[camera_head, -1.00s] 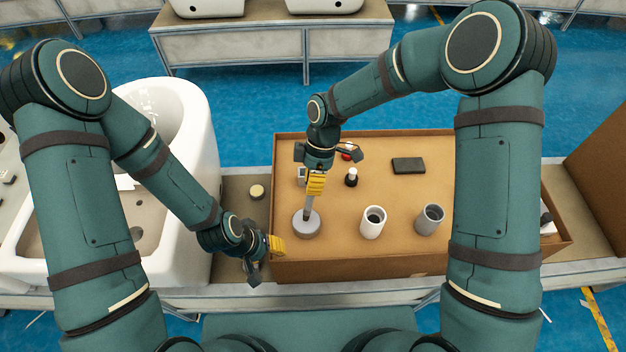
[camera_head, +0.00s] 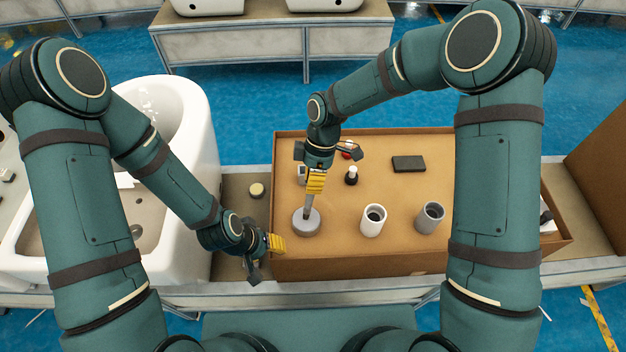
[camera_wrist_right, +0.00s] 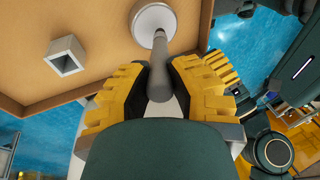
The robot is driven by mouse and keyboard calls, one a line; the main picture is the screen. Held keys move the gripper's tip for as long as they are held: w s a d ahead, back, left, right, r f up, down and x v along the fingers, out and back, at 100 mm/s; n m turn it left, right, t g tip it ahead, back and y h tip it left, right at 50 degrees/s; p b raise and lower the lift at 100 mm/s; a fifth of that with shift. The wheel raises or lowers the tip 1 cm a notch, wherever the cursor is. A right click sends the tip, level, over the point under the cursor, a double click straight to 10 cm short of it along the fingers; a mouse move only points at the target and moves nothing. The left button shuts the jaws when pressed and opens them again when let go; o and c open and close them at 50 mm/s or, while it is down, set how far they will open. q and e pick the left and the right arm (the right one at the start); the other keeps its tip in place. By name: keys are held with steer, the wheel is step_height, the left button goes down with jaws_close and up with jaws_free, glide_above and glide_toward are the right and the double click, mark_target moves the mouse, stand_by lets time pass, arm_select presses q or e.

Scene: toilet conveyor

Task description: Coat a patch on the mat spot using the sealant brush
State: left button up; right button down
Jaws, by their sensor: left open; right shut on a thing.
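My right gripper (camera_head: 315,185) is shut on a grey handle (camera_head: 308,205), which I take for the sealant brush. The handle runs down to a round grey disc (camera_head: 306,224) at the left of the brown tray. In the right wrist view the yellow-padded fingers (camera_wrist_right: 160,88) clasp the handle (camera_wrist_right: 159,72), and it meets the pale disc (camera_wrist_right: 153,22). I cannot tell whether the disc is the brush head or a separate container. My left gripper (camera_head: 266,258) is open and empty at the tray's front left corner. I cannot identify the mat spot for certain.
The shallow brown tray (camera_head: 480,258) also holds a white cup (camera_head: 373,221), a grey cup (camera_head: 429,218), a small black-and-white bottle (camera_head: 351,176) and a dark flat block (camera_head: 408,164). A square hollow block (camera_wrist_right: 67,57) lies near the disc. A white bathtub-like basin (camera_head: 205,150) stands left.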

arm_select(q)
steer(key=shift+f+b, duration=0.35)
arm_select(e)
steer(key=shift+f, duration=0.55)
stand_by(0.8)
arm_select(q)
steer(key=shift+r, duration=0.1)
arm_select(e)
steer(key=shift+r, duration=0.1)
arm_select(q)
steer(key=shift+r+p, duration=2.2)
steer(key=shift+p, duration=0.15)
arm_select(e)
steer(key=shift+r, duration=3.45)
